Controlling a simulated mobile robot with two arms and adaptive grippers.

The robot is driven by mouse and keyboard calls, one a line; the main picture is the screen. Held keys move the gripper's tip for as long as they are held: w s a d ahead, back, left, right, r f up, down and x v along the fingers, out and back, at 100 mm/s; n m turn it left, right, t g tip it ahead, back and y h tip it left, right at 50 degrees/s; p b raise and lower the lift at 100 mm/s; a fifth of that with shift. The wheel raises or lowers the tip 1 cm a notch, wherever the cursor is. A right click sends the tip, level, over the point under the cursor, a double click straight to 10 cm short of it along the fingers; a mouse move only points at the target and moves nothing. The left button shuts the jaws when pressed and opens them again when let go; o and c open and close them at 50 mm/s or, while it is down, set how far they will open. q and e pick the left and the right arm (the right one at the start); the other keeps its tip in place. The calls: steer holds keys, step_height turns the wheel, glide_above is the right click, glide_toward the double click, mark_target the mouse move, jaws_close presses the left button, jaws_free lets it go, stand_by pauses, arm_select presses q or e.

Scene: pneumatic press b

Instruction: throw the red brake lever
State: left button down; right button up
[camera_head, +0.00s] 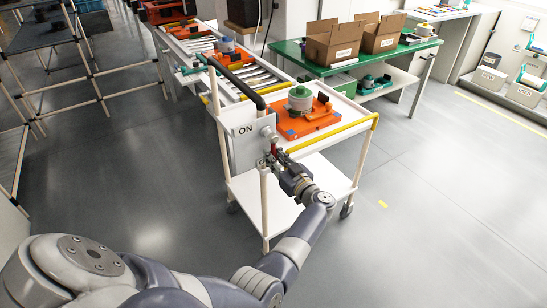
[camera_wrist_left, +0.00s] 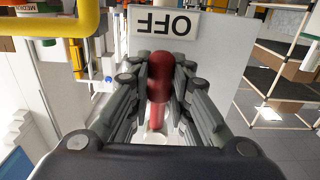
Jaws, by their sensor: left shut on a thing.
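The red brake lever (camera_wrist_left: 161,78) is a red rounded knob on a red shaft, between the fingers of my left gripper (camera_wrist_left: 158,92) in the left wrist view. The gripper is shut on it. In the head view my left gripper (camera_head: 279,160) reaches the front of a white panel (camera_head: 246,150) on the cart, with a bit of red at the fingertips. The panel reads "ON" near its top; an "OFF" label (camera_wrist_left: 171,23) shows upside down in the wrist view, just beyond the knob. My right gripper is out of view.
The white cart (camera_head: 330,170) with a yellow rail carries an orange plate (camera_head: 308,124) and a green-topped part. A roller conveyor (camera_head: 262,77) and green table (camera_head: 350,62) stand behind. Open floor lies to the right; a pipe rack stands left.

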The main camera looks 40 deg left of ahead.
arm_select(q)
steer(key=c, duration=1.5)
jaws_free()
steer(key=shift+f, duration=0.1)
steer(key=shift+o, duration=0.2)
